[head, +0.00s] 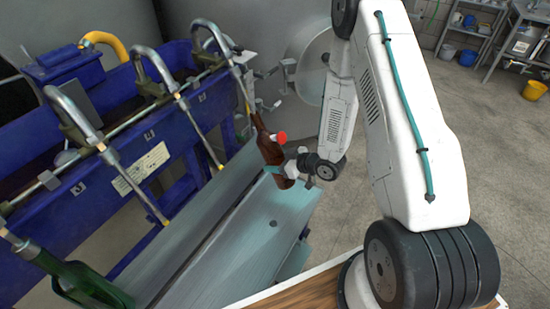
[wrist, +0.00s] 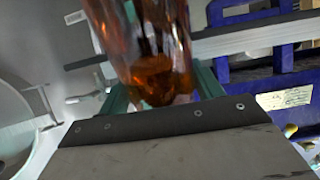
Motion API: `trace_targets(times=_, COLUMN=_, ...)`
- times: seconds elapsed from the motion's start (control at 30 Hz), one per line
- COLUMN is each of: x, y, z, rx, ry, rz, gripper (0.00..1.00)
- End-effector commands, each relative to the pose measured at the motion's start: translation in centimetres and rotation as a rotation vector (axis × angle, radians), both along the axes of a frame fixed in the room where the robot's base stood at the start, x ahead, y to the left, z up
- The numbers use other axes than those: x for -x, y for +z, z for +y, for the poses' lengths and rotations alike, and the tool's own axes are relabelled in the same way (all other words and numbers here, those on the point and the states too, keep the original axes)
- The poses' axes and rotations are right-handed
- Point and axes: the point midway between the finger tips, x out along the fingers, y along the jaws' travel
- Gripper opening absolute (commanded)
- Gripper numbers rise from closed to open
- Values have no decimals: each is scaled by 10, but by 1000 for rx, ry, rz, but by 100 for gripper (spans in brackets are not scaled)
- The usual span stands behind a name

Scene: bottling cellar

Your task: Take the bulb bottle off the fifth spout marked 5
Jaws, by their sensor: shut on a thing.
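The bulb bottle, a brown glass bottle (head: 270,152), hangs tilted under the farthest spout (head: 240,84) in the head view. The tube of that spout meets the bottle's mouth; how far it goes inside I cannot tell. The number at this spout is not readable. My gripper (head: 282,172) is shut on the lower body of the bottle, coming from the right. In the wrist view the amber bottle (wrist: 145,45) stands between the teal fingers of my gripper (wrist: 160,95). Its neck is out of that view.
Several other curved metal spouts (head: 72,112) line the blue filler frame (head: 120,130). A green bottle (head: 88,285) is on the nearest spout at lower left. A sloped grey metal shelf (head: 215,235) lies below. A steel tank (head: 290,40) stands behind. Open floor (head: 490,150) is at right.

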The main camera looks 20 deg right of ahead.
Motion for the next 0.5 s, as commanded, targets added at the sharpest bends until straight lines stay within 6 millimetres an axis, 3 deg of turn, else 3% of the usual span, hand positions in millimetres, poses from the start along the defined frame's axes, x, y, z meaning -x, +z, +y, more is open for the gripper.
trace_targets(times=0.5, x=8, y=-23, z=-7, rx=-1, ry=0, rz=-3, gripper=0)
